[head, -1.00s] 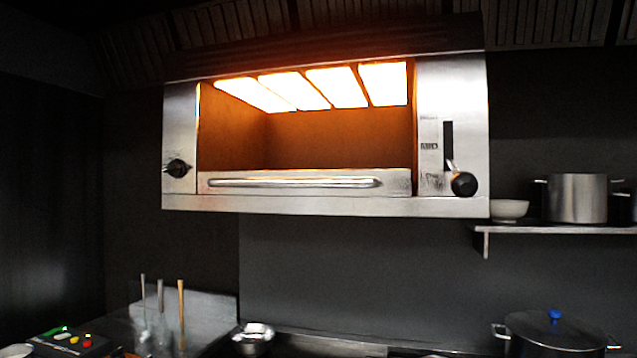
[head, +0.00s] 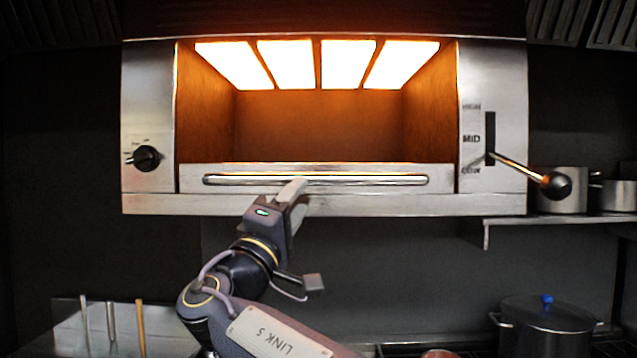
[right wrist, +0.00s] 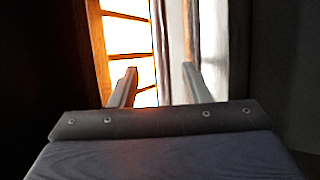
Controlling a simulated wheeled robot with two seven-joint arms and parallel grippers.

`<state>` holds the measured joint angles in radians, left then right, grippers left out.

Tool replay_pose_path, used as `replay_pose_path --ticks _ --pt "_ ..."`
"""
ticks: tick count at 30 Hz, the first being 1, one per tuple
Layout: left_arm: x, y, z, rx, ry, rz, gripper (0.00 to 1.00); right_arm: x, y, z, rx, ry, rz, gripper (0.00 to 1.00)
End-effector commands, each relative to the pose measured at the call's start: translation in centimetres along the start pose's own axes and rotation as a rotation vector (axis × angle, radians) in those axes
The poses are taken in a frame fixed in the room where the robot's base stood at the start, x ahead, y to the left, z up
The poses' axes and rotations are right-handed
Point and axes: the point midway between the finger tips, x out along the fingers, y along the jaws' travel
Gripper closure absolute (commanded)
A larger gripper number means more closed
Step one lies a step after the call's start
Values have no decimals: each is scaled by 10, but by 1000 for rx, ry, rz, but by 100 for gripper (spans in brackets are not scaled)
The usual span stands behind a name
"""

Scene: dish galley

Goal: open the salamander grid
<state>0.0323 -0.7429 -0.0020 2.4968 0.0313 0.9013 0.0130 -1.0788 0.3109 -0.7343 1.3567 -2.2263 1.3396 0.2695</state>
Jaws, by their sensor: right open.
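The salamander (head: 490,60) hangs on the wall with its heating elements (head: 290,64) glowing. The grid front (head: 440,172) is a steel panel under the opening, with a long horizontal bar handle (head: 380,180); it looks flush with the housing, so the grid looks closed. My right gripper (head: 297,186) is open, its fingers pointing up at the middle of the handle and overlapping it in the head view. In the right wrist view, the two fingers (right wrist: 160,72) are apart, with glowing elements and steel front beyond; contact with the bar cannot be told. My left gripper is not in view.
A lever with a black knob (head: 556,185) sticks out at the salamander's right, and a black dial (head: 146,158) sits at its left. A shelf with pots (head: 563,190) is at the right. A lidded pot (head: 547,325) stands below.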

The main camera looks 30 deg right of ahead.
Motion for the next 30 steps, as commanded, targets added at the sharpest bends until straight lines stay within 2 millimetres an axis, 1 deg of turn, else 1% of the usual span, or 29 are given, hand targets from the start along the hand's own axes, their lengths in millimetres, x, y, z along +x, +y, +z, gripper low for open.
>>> replay_pose_path --ticks 1,6,9,12,17,24,26,30 --pt "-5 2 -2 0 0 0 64 8 3 0 -3 -4 4 57" --pt "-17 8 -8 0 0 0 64 38 3 0 -4 -5 1 57" --pt "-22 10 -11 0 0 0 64 53 2 1 -3 -4 -1 57" --pt "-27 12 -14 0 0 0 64 64 1 0 -4 -3 -2 57" --pt "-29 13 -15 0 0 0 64 72 0 1 -2 -2 -2 57" --pt "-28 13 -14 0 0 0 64 73 -2 1 -1 -1 -3 57" --pt "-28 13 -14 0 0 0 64 73 -2 1 -1 -1 -3 63" --pt "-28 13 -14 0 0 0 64 73 -2 1 -1 -1 -4 82"
